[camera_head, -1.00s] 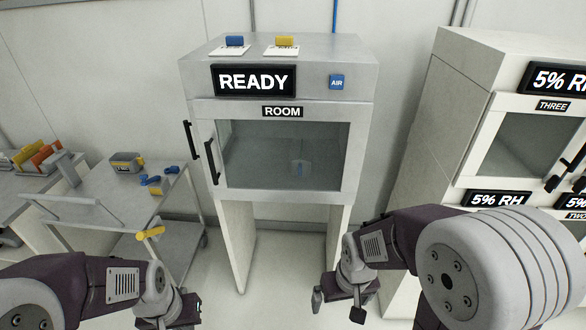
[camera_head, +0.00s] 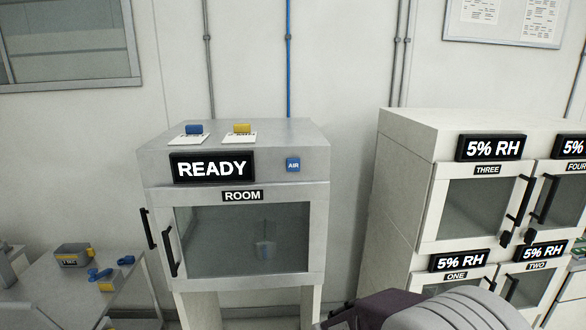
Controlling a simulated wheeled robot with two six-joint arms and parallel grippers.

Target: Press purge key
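A grey metal cabinet (camera_head: 232,157) with a glass door (camera_head: 242,238) stands left of centre. Its black display (camera_head: 212,167) reads READY, and a label (camera_head: 243,195) below reads ROOM. No key labelled purge shows. Part of my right arm is at the bottom, right of centre, well below the AIR key. Neither gripper is in view.
A white cabinet (camera_head: 404,170) with several glass doors and 5% RH displays stands at right. A cart with small items, including a grey box (camera_head: 73,255), is at lower left.

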